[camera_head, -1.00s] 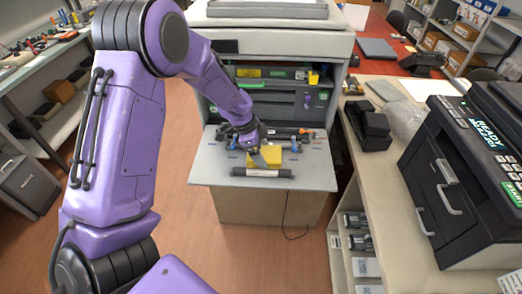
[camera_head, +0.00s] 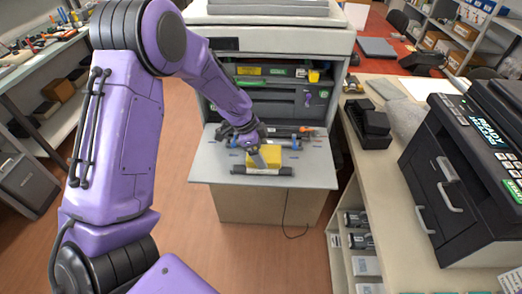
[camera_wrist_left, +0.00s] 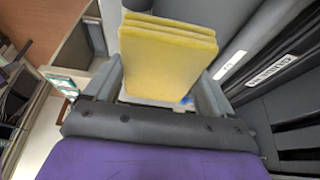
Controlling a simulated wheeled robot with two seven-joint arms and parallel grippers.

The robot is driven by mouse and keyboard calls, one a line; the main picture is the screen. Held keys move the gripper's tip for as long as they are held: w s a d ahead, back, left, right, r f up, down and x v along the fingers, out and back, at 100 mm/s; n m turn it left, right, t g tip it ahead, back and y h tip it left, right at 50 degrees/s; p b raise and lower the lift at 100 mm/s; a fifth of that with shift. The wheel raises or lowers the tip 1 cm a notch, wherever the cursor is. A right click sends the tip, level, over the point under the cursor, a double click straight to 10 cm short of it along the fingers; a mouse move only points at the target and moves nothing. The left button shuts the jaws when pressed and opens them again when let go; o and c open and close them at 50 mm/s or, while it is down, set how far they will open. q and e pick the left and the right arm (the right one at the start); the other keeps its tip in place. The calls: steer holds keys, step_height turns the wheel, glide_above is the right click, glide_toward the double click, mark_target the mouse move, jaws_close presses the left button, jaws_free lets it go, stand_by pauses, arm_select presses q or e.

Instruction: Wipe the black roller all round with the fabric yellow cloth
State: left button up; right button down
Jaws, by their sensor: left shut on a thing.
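The black roller (camera_head: 240,170) lies crosswise near the front edge of the grey fold-down shelf (camera_head: 311,173), with a pale band at its middle. My left gripper (camera_head: 262,156) comes down over the shelf, shut on the folded yellow cloth (camera_head: 271,156). The cloth sits at the roller's middle and hides part of it from above. I cannot tell whether they touch. In the left wrist view, the layered yellow cloth (camera_wrist_left: 168,55) stands between the two grey fingers. My right gripper is not in view.
The open printer (camera_head: 285,94) stands behind the shelf, with several small tools and parts at the shelf's back. A side counter (camera_head: 380,170) on the right carries black cartridges (camera_head: 371,125) and a black printer (camera_head: 455,185). The shelf's front corners are clear.

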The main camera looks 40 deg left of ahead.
arm_select(q)
steer(key=shift+f, duration=0.15)
steer(key=shift+s+d, duration=0.1)
steer(key=shift+s, duration=0.05)
steer(key=shift+s+d, duration=0.15)
steer(key=shift+s, duration=0.15)
steer(key=shift+s+d, duration=0.3)
steer(key=shift+s, duration=0.2)
steer(key=shift+s+d, duration=0.25)
steer(key=shift+s, duration=0.15)
steer(key=shift+s+d, duration=0.1)
steer(key=shift+s, duration=0.05)
steer(key=shift+s+d+p, duration=0.25)
steer(key=shift+s+p, duration=0.05)
steer(key=shift+s, duration=0.1)
steer(key=shift+s, duration=0.1)
